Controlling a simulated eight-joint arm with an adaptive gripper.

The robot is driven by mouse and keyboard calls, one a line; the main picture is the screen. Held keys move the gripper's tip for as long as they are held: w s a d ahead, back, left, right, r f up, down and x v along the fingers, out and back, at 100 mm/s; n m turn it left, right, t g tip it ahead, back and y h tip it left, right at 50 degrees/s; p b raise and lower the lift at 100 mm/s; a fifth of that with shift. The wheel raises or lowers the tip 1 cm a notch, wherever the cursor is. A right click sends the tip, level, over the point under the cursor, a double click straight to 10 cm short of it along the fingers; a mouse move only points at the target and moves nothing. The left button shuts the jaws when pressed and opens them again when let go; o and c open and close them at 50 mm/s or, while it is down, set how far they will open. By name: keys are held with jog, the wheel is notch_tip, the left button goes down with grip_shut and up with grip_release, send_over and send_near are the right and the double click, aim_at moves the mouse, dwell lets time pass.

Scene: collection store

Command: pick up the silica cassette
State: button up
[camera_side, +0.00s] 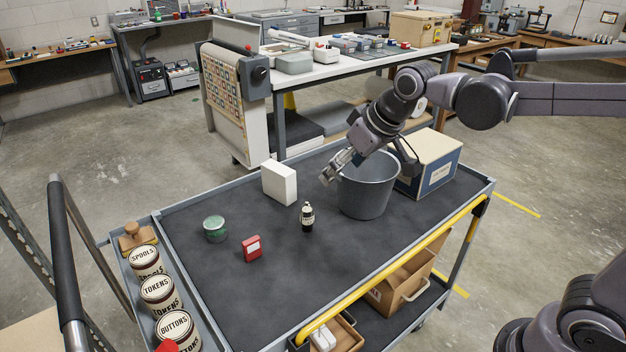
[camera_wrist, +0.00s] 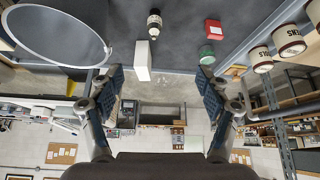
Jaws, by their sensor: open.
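No label I can read says which object is the silica cassette. A plain white upright box (camera_side: 279,183) and a small red case with a white panel (camera_side: 252,248) both stand on the dark cart top. In the wrist view, the white box (camera_wrist: 143,62) is ahead between the fingers and the red case (camera_wrist: 213,28) is farther off, upper right. My gripper (camera_side: 335,168) is open and empty, above the cart beside the bucket's left rim, to the right of the white box. It also shows in the wrist view (camera_wrist: 161,84).
A grey bucket (camera_side: 367,190) stands right by my gripper, with a blue and cream box (camera_side: 430,165) behind it. A dark bottle (camera_side: 307,217) and a green tin (camera_side: 215,229) stand nearby. Labelled tins (camera_side: 158,290) line the left tray. The cart's front middle is clear.

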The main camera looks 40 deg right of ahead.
jog(key=w+a+f+n+g, duration=0.1)
jog(key=w+a+f, duration=0.1)
jog(key=w+a, duration=0.8)
jog(key=n+g, duration=0.1)
jog(key=n, duration=0.1)
send_near(215, 222)
jog(key=shift+y, duration=0.4)
jog(key=x, duration=0.5)
jog(key=shift+w+d+f, duration=0.15)
jog(key=shift+w+f, duration=0.2)
jog(key=shift+s+x, duration=0.15)
jog(key=shift+x, duration=1.25)
jog(key=shift+s+x, duration=0.1)
jog(key=shift+x, duration=1.3)
jog(key=shift+d+f, duration=0.1)
jog(key=c, duration=1.3)
